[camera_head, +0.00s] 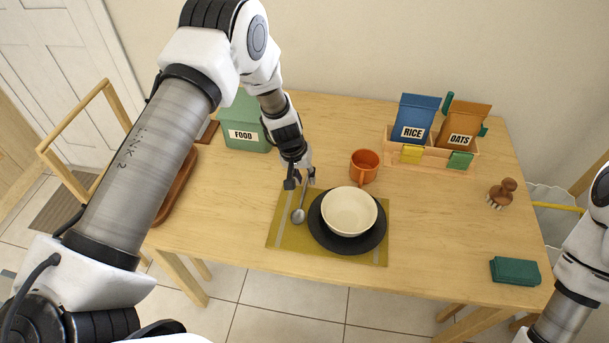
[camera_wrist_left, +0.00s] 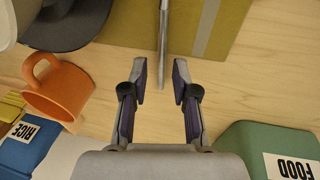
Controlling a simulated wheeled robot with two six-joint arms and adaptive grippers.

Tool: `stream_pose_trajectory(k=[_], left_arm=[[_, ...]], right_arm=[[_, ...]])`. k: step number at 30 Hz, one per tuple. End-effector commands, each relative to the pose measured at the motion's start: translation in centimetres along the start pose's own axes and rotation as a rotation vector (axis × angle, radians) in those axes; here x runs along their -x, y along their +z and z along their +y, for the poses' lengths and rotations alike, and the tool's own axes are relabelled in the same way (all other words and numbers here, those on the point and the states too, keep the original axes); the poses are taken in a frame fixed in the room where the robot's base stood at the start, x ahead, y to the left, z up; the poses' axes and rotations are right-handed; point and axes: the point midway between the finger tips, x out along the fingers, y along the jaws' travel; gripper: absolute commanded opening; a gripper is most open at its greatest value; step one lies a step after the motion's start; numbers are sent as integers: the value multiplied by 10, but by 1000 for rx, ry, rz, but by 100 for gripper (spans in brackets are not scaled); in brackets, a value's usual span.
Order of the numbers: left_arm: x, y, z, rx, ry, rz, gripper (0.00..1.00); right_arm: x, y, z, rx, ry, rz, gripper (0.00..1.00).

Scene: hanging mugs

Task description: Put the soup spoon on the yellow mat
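The grey metal soup spoon (camera_head: 298,216) shows over the left part of the yellow mat (camera_head: 283,239), left of the dark plate, with its bowl end toward me. Its handle (camera_wrist_left: 163,38) reaches past the mat's far edge in the left wrist view. My left gripper (camera_head: 301,184) is at the far edge of the mat, at the handle end. In the wrist view its two fingers (camera_wrist_left: 161,78) are apart, with the handle end between them and gaps on both sides. My right gripper is out of view; only part of my right arm shows.
A cream bowl (camera_head: 348,209) sits on a dark plate (camera_head: 377,232) on the mat. An orange mug (camera_head: 364,167) stands behind it. The table's right front is mostly clear.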

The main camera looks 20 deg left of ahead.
Motion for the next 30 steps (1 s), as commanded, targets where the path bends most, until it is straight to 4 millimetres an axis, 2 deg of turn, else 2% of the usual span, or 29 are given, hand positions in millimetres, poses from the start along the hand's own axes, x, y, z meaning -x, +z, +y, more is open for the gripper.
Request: stream_pose_trajectory(k=[8,12,14,21,24,27,30], left_arm=[[1,0,0,0,0,0,36],[11,-1,1,0,0,1,36],[23,-2,1,1,1,3,36],[86,-2,1,0,2,4,36],[107,-1,1,-1,2,3,36],[119,-1,1,0,1,2,36],[124,0,1,0,0,0,36]], right_arm=[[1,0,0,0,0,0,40],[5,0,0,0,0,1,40],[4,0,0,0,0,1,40],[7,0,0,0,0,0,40],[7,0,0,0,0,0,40],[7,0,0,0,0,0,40],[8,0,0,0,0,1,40]])
